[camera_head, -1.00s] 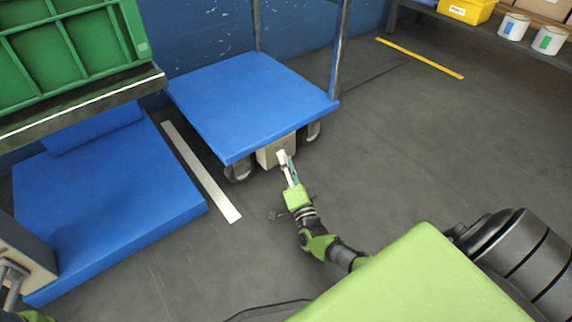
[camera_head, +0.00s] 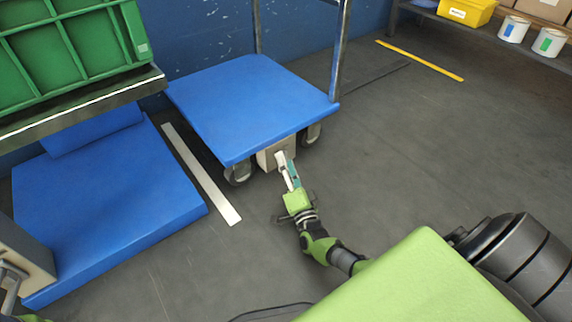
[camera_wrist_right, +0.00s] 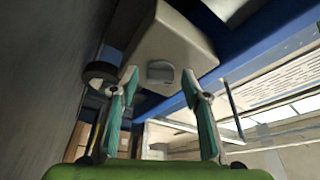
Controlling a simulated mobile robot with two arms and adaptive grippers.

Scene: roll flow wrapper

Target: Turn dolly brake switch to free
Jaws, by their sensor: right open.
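The dolly (camera_head: 250,105) has a blue platform on casters and stands at upper centre in the head view. A beige brake box (camera_head: 268,159) hangs under its front edge; it also fills the upper middle of the right wrist view (camera_wrist_right: 170,38). A rounded grey knob, seemingly the brake switch (camera_wrist_right: 160,71), sits on the box's near face. Its setting cannot be read. My right gripper (camera_wrist_right: 160,78) is open, with one fingertip on each side of the knob, apparently not closed on it. In the head view the right gripper (camera_head: 286,160) reaches the box and hides the switch.
A blue platform (camera_head: 110,210) lies to the left, below a green crate (camera_head: 70,50) on a dark ledge. A white floor strip (camera_head: 200,172) runs between platform and dolly. Shelves with a yellow bin (camera_head: 467,11) stand at the upper right.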

